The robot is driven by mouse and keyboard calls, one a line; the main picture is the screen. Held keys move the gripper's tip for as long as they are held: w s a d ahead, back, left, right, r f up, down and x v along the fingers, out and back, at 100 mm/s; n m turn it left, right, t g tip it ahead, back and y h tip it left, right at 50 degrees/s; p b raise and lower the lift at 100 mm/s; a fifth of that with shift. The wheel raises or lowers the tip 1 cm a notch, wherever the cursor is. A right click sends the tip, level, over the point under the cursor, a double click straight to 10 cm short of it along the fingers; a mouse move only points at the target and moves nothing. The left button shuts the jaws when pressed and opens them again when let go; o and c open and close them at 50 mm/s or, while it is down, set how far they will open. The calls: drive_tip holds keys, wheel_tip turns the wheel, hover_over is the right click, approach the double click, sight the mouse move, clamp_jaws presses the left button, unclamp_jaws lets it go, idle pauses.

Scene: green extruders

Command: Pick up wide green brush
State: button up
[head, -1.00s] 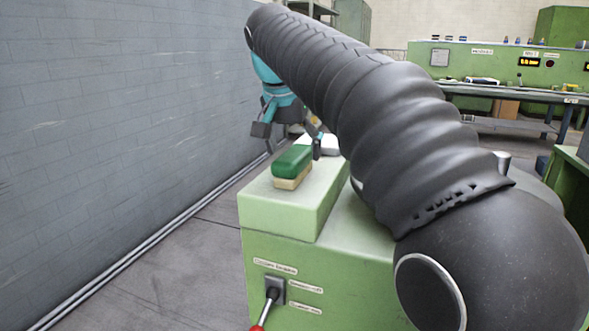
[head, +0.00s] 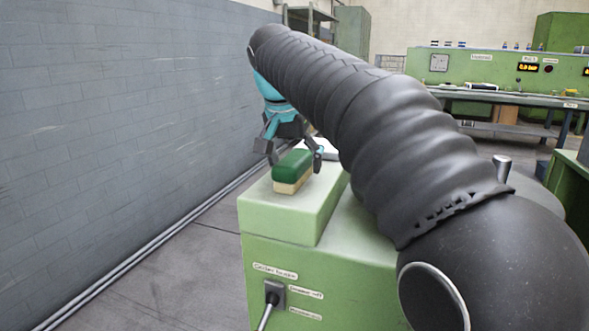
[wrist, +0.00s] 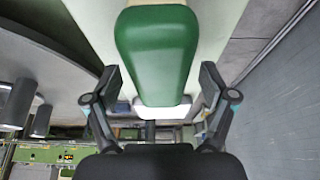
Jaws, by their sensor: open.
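The wide green brush (head: 293,168) has a green top and a pale cream lower part. It lies on the raised light-green block of the machine (head: 276,215). In the wrist view the brush (wrist: 157,50) fills the upper middle, and its far part runs out of the frame. My gripper (head: 292,160) is open just above and behind the brush. In the wrist view its two fingers stand apart, one on each side of the near part of the brush, with gaps between. The brush bristles are hidden from above.
A white object (head: 318,149) lies behind the brush on the block. A grey brick wall (head: 120,130) runs along the left. A lever switch (head: 274,293) sits on the machine's front. A green console (head: 500,68) with a bench stands at the back right.

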sight(303, 154)
drive_tip(key=shift+c, duration=0.2)
drive_tip(key=c, duration=1.4)
drive_tip(key=r, duration=0.2)
drive_tip(key=d+r+p, duration=0.1)
drive_tip(key=r, duration=0.2)
drive_tip(key=shift+s+r+p, duration=0.15)
drive_tip(key=shift+r+p, duration=0.05)
drive_tip(key=shift+p, duration=0.1)
drive_tip(key=s+d+r, duration=0.1)
drive_tip(key=d+r, duration=0.1)
drive_tip(key=d, duration=0.1)
drive_tip(key=d+r, duration=0.2)
drive_tip(key=d, duration=0.2)
drive_tip(key=s+d+r+p, duration=0.1)
drive_tip(key=d+r, duration=0.1)
drive_tip(key=d, duration=0.1)
drive_tip(key=shift+s+d, duration=0.15)
drive_tip(key=shift+s, duration=0.2)
